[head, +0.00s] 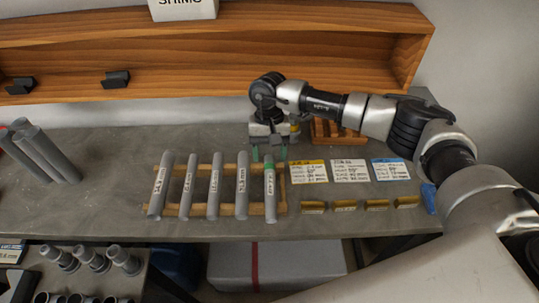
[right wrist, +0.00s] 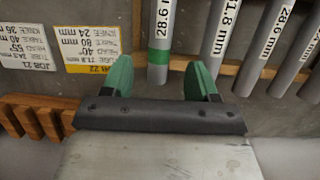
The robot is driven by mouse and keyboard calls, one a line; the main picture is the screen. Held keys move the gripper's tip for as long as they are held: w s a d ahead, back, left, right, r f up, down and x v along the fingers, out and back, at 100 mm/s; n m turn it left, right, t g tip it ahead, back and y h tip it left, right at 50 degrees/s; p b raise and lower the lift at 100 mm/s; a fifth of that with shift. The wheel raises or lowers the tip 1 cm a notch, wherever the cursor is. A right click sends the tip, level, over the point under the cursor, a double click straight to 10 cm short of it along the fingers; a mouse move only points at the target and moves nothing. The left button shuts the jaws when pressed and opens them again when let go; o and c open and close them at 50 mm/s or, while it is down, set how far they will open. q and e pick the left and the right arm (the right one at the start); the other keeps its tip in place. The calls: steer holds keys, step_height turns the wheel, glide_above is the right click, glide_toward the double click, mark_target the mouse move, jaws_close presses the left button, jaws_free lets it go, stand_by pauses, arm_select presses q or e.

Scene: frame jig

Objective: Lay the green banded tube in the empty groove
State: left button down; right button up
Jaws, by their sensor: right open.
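The green banded tube (head: 271,205) is grey with a white label and lies across the wooden frame (head: 256,207) at its right end, in line with the other tubes. In the right wrist view the green banded tube (right wrist: 158,57) shows its green band and a 28.6 label. My right gripper (head: 270,154) is open at the far end of this tube. In the wrist view the right gripper (right wrist: 162,82) has its green fingers apart, one to each side of the tube's line, touching nothing that I can see. I see no empty groove clearly. My left gripper is out of view.
Several grey tubes (head: 214,190) lie side by side left of the banded one. Label cards (head: 348,170) and brass-coloured pieces (head: 345,205) lie to the right. A slotted wooden block (head: 325,130) stands behind. A wooden shelf (head: 200,45) runs along the back.

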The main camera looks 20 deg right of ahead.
steer(key=shift+r+p, duration=0.55)
steer(key=shift+r, duration=1.95)
